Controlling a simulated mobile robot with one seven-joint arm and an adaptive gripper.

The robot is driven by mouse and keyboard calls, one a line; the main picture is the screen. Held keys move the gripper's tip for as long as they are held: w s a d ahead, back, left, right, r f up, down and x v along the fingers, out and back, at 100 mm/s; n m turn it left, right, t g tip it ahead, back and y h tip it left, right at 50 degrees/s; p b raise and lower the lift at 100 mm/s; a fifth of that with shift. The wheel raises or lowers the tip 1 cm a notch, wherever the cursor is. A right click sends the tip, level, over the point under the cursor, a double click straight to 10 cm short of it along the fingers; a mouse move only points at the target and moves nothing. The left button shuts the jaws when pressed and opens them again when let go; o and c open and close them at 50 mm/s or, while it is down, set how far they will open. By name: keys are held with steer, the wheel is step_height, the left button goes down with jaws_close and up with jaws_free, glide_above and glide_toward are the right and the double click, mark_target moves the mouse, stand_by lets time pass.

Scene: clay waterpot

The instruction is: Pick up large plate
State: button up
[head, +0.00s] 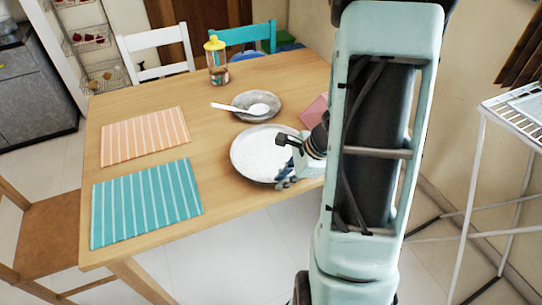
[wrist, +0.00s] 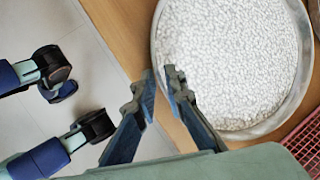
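The large plate (head: 233,153) is round and grey-rimmed, filled with a white grainy layer, near the table's front right edge. In the wrist view the large plate (wrist: 299,88) fills the upper right. My gripper (head: 282,161) is at its right side in the head view. In the wrist view the fingertips of my gripper (wrist: 160,75) are close together at the plate's left rim, one outside it and one over its inner edge. They look shut on the rim. The contact itself is too small to see clearly. The plate looks level; I cannot tell whether it touches the table.
A smaller bowl (head: 243,104) with a white spoon (head: 229,107) stands behind the plate. A yellow-lidded jar (head: 216,62), an orange mat (head: 145,136) and a teal mat (head: 146,203) are on the table (head: 213,147). A red basket (wrist: 304,143) is close right of the plate.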

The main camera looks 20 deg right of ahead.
steer(key=shift+c, duration=0.4)
jaws_close()
steer(key=shift+r, duration=0.15)
